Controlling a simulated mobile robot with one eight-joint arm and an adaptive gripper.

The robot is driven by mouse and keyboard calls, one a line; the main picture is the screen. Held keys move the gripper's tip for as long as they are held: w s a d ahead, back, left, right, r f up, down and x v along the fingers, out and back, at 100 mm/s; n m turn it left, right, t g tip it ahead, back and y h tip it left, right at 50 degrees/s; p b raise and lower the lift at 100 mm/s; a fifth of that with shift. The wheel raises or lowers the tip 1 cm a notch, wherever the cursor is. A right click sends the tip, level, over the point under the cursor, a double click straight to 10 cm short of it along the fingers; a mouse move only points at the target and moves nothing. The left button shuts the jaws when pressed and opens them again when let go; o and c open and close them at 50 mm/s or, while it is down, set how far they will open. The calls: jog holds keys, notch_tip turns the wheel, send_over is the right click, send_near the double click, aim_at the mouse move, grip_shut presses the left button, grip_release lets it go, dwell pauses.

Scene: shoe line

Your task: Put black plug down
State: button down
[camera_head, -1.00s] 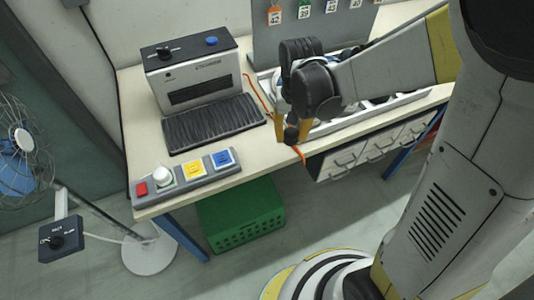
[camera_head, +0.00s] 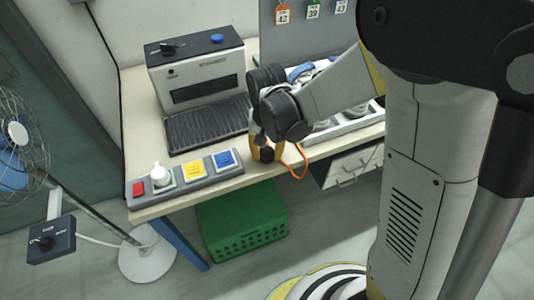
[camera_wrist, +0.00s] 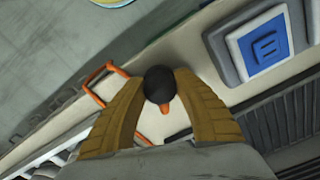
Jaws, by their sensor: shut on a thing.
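The black plug (camera_wrist: 160,84) is a round dark knob with an orange cord end below it. My gripper (camera_wrist: 161,90) has its yellow-brown fingers shut on the plug from both sides. In the head view my gripper (camera_head: 264,150) is over the front part of the table, just right of the control panel, and the dark plug (camera_head: 267,155) shows low between the fingers. An orange cord (camera_head: 300,160) loops to the right of the gripper. I cannot tell whether the plug touches the tabletop.
The control panel (camera_head: 204,187) with red, white, yellow and blue controls lies to the left. A grey machine (camera_head: 196,75) with a dark ribbed conveyor (camera_head: 205,122) stands behind. A white rack (camera_head: 345,125) is at the right. A green crate (camera_head: 243,238) sits on the floor below.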

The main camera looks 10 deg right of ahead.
aim_at(268, 150)
jog(key=shift+f, duration=0.1)
jog(key=c, duration=1)
grip_release()
notch_tip(268, 150, up, 12)
jog(key=r+p, duration=0.1)
jog(key=p, duration=0.4)
jog(key=s+d+r+t, duration=0.2)
jog(key=s+d+r, duration=0.1)
jog(key=d, duration=0.1)
jog(key=s+d+r+t, duration=0.2)
jog(key=s+d+r, duration=0.1)
jog(key=s+d, duration=0.1)
jog(key=s+d+r+n+t, duration=0.1)
jog(key=s+d+r+t, duration=0.2)
jog(key=d+r, duration=0.1)
jog(key=shift+s+d, duration=0.4)
jog(key=shift+d, duration=0.35)
